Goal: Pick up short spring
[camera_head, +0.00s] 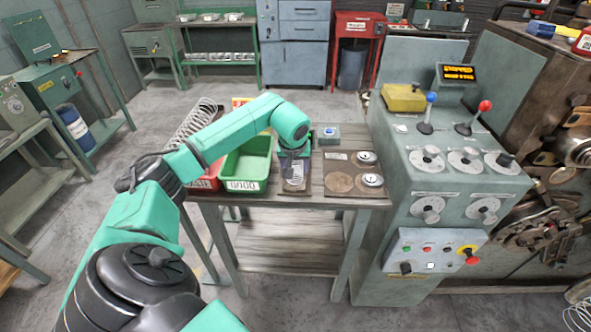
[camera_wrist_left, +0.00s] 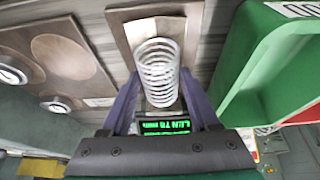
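The short spring (camera_wrist_left: 157,68), a pale wire coil, is on a small metal plate (camera_wrist_left: 125,27) on the workbench. In the head view the short spring (camera_head: 295,179) is partly hidden below my left gripper (camera_head: 294,158). In the left wrist view my left gripper (camera_wrist_left: 160,78) has its two purple fingers spread on either side of the spring. I cannot tell whether the fingers touch the coil. My right gripper is in neither view.
A green bin (camera_head: 246,183) and a red bin (camera_head: 204,184) stand left of the plate. A small box with a blue button (camera_head: 327,133) stands behind. A brown plate with metal discs (camera_head: 340,182) lies right, beside the grey control console (camera_head: 440,160). A larger coil (camera_head: 196,118) is behind my arm.

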